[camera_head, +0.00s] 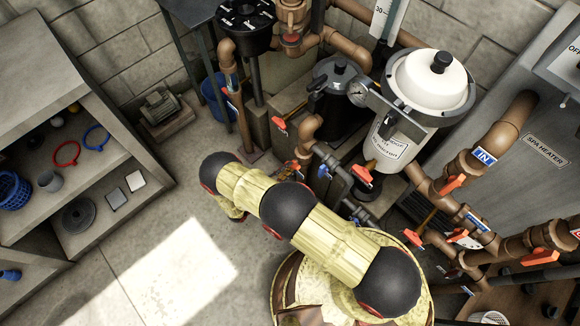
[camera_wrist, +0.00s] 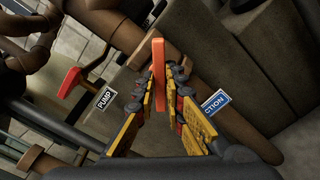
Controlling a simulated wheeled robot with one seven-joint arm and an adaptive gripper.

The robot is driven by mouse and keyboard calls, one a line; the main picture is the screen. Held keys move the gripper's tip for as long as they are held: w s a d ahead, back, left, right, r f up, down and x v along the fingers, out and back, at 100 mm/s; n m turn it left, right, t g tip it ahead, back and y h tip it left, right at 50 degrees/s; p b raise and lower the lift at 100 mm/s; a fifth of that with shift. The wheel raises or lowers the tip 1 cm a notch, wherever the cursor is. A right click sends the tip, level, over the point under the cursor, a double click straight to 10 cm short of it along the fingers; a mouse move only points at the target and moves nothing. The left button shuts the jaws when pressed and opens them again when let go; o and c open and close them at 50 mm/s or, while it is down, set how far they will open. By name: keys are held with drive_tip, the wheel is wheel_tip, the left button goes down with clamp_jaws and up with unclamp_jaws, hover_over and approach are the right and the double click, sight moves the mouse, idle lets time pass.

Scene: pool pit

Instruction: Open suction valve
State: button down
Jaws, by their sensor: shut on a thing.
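The suction valve's red-orange lever handle (camera_wrist: 158,58) stands up between my fingers in the wrist view. A blue label ending in "CTION" (camera_wrist: 215,102) is beside it, its first letters hidden by my right finger. My gripper (camera_wrist: 165,76) has yellow and black fingers, shut on the handle from both sides.
Another red lever (camera_wrist: 72,82) with a "PUMP" label (camera_wrist: 105,98) is to the left in the wrist view. Shelves (camera_head: 100,210) stand left; floor between is clear.

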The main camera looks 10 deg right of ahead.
drive_tip(key=n, duration=1)
drive_tip(key=c, duration=1.8)
unclamp_jaws()
drive_tip(key=shift+o, duration=0.2)
drive_tip(key=shift+a, duration=0.1)
drive_tip(key=v, duration=0.7)
